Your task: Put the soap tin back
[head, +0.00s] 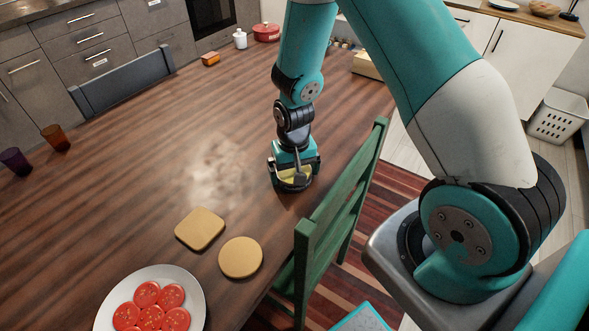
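My gripper (293,178) points down at the tabletop near the right edge of the wooden table (130,130), beside the green chair. A small yellow patch (287,174) shows at the fingers, partly covered by them. I cannot tell whether it is a soap tin or whether the fingers are closed on it. No other thing in view is clearly a soap tin. A flat square tan piece (200,229) and a flat round tan piece (240,257) lie on the table, nearer than the gripper and to its left.
A white plate of tomato slices (193,313) stands at the near edge. A green chair (340,215) stands close on the right. Two cups (56,138) are at far left. An orange box (211,59), white jar (240,39) and red pot (266,32) stand at the far end. Mid-table is clear.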

